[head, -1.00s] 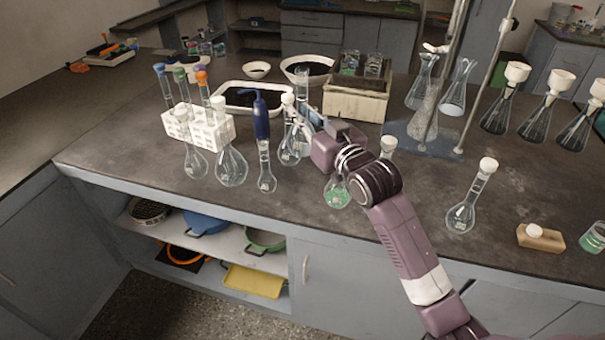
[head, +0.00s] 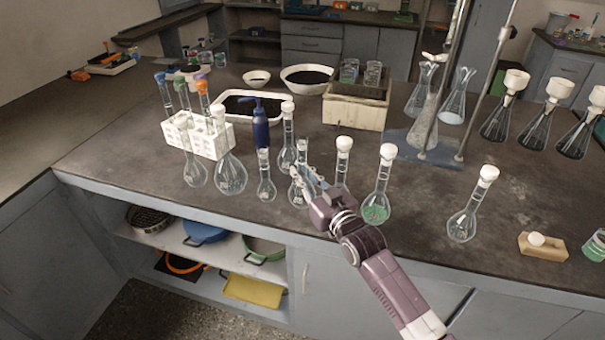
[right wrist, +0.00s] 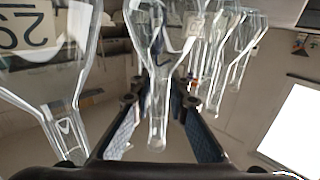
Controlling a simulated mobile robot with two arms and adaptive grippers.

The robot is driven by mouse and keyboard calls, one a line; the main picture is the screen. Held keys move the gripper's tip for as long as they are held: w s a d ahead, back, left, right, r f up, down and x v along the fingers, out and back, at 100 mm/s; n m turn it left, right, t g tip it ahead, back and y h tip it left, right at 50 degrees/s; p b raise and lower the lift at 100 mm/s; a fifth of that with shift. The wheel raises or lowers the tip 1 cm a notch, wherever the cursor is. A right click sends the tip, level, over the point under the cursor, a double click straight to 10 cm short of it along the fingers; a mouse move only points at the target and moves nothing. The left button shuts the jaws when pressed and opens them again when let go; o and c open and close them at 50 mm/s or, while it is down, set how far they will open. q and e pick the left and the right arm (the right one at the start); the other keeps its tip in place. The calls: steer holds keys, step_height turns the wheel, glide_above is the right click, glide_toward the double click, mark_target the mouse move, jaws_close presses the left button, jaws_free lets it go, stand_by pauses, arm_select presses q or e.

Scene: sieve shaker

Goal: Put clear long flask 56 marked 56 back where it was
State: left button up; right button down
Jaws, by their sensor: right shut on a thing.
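A clear long-necked flask (head: 302,152) without a stopper stands upright in the front row on the bench, or just above it; I cannot tell which. My right gripper (head: 308,177) is shut on it from the front right, and the fingers cover part of it. In the right wrist view the flask's neck (right wrist: 157,112) is between the two fingers (right wrist: 161,102). A small dark mark shows on its body, too unclear to read. My left gripper is not in view.
Close around it stand a small flask (head: 265,190) on the left, a white-stoppered flask (head: 287,150) behind, another stoppered flask (head: 343,158) on the right and a green-liquid flask (head: 377,207). A white rack (head: 210,140) stands left. Bare bench lies at front left.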

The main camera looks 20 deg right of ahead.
steer(key=c, duration=2.3)
jaws_free()
steer(key=shift+f, duration=0.1)
steer(key=o, duration=0.5)
steer(key=shift+c, duration=0.2)
steer(key=shift+s+r, duration=0.1)
steer(key=shift+r, duration=0.1)
steer(key=s+d, duration=0.2)
steer(key=s, duration=0.9)
steer(key=shift+s+b, duration=0.35)
steer(key=shift+d, duration=0.1)
